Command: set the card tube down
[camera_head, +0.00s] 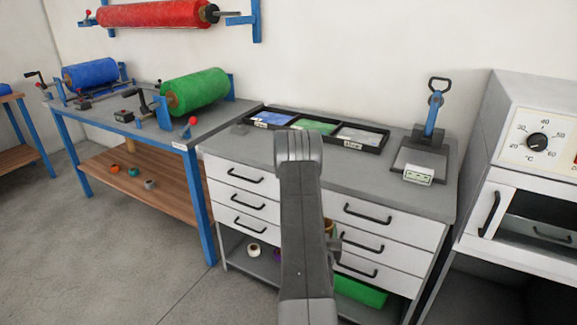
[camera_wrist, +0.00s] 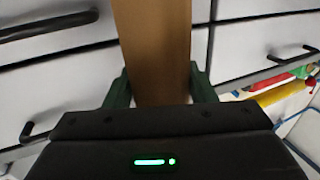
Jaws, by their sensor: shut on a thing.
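The card tube (camera_wrist: 152,45) is plain brown and runs up from my gripper in the wrist view. My gripper (camera_wrist: 158,85) is shut on it, with a green finger on each side. The tube's far end runs out of the wrist picture and its lower part is hidden behind the gripper body. White drawer fronts with black handles lie behind it. In the head view my arm hides most of the gripper, and only a small brown bit, likely the tube (camera_head: 329,227), shows at its right side, in front of the drawers.
The grey-topped drawer cabinet (camera_head: 230,145) carries a black tray (camera_head: 385,142) of blue, green and pale sheets, and a blue-handled press (camera_head: 433,115). An oven (camera_head: 540,130) stands right. A blue-legged bench (camera_head: 205,215) with film rolls stands left. Worktop front strips look clear.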

